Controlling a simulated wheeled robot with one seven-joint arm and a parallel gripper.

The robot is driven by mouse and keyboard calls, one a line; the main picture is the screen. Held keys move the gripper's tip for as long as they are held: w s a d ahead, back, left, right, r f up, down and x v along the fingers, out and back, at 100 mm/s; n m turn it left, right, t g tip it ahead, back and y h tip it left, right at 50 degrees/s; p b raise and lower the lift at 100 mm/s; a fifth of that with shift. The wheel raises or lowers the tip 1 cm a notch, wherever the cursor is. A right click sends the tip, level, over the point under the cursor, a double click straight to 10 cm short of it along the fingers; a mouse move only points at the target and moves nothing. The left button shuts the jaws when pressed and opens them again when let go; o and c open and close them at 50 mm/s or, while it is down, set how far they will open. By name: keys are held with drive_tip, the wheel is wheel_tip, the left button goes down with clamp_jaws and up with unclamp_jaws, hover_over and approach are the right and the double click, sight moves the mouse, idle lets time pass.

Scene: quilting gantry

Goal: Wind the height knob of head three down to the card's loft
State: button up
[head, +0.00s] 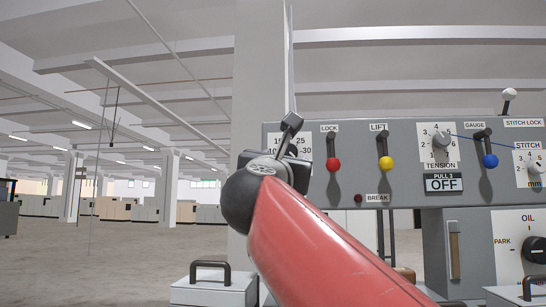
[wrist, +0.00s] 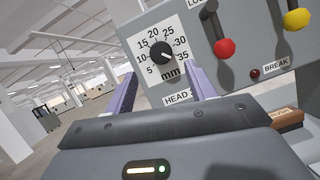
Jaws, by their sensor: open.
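The height knob (wrist: 162,55) is a small black knob on a white dial (wrist: 157,37) marked 5 to 35 mm. It is on the grey panel in the wrist view, and I cannot read its setting with certainty. My gripper (wrist: 161,66) is open, its two purple fingers on either side of the view below the knob; I cannot tell if they touch it. A "HEAD" label (wrist: 177,98) sits below the dial, its number hidden by the right finger. In the head view my gripper (head: 290,125) covers the middle of the dial (head: 304,139). I cannot identify a loft card.
The panel (head: 350,215) also carries a red lock lever (head: 333,164), a yellow lift lever (head: 385,163), a tension knob (head: 440,139), a blue gauge lever (head: 490,160) and a stitch knob (head: 535,168). Handled grey boxes (head: 215,291) stand below. Open floor lies left.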

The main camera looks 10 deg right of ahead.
sight(289, 151)
drive_tip(key=p+x, duration=0.2)
drive_tip(key=x, duration=0.3)
drive_tip(key=shift+d+r, duration=0.15)
drive_tip(key=shift+r, duration=0.05)
drive_tip(key=shift+x, duration=0.8)
drive_tip(key=shift+f, duration=0.15)
drive_tip(key=c, duration=1)
drive_tip(key=shift+o, duration=0.2)
drive_tip(key=shift+n+p, duration=0.3)
